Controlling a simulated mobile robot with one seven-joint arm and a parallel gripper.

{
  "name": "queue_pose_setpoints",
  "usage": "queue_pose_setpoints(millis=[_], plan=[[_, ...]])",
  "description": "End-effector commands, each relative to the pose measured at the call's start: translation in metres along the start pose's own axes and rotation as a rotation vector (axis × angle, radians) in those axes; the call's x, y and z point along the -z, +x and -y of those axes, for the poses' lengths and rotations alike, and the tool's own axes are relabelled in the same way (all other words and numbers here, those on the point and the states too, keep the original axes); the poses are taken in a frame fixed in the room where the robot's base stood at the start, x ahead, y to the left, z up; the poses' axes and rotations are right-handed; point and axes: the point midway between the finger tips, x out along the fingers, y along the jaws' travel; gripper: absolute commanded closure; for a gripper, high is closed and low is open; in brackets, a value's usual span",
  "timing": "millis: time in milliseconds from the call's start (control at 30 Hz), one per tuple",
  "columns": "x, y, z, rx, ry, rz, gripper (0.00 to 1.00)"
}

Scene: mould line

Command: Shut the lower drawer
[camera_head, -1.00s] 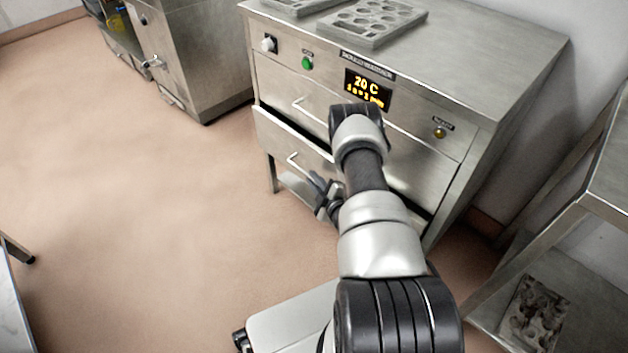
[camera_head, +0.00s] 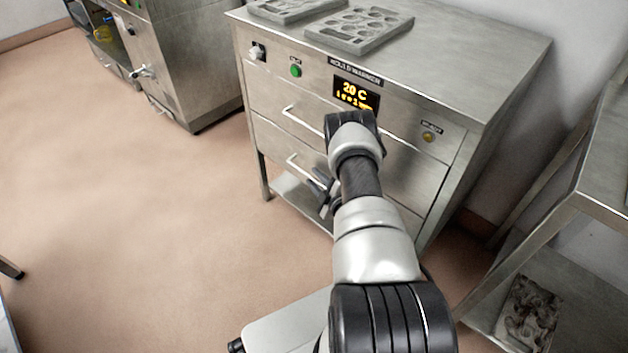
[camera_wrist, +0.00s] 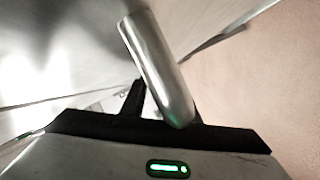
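The lower drawer (camera_head: 282,152) of the steel mould warmer sits flush with the cabinet front, with no gap visible along its visible top edge. Its bar handle (camera_head: 303,170) is partly hidden by my gripper (camera_head: 325,187), which is at the handle's right part. In the wrist view the metal handle bar (camera_wrist: 157,65) runs down between the dark fingers of my gripper (camera_wrist: 165,105). The fingers stand apart, and a small light gap shows between the left finger and the bar. My arm hides the drawer's middle.
The upper drawer handle (camera_head: 300,117) is just above. Grey mould trays (camera_head: 360,30) lie on the warmer's top. A steel cabinet (camera_head: 190,60) stands at left, and a steel rack (camera_head: 560,215) at right. The floor (camera_head: 130,200) at left is clear.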

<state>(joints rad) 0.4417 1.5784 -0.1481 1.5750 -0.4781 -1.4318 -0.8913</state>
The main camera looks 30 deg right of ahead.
Motion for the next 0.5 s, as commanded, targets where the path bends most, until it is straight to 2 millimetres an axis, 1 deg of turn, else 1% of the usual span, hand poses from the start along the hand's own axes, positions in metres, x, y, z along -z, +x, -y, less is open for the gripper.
queue_pose_setpoints(millis=[167, 267, 367, 467, 500], plan=[[0.001, 0.000, -0.002, -0.004, 0.000, -0.002, 0.71], [0.001, -0.005, -0.002, -0.003, 0.001, -0.002, 0.71], [0.002, -0.018, -0.002, -0.001, 0.002, 0.000, 0.71], [0.002, -0.040, -0.003, 0.001, 0.003, 0.001, 0.71], [0.002, -0.049, -0.003, 0.002, 0.002, 0.001, 0.71]])
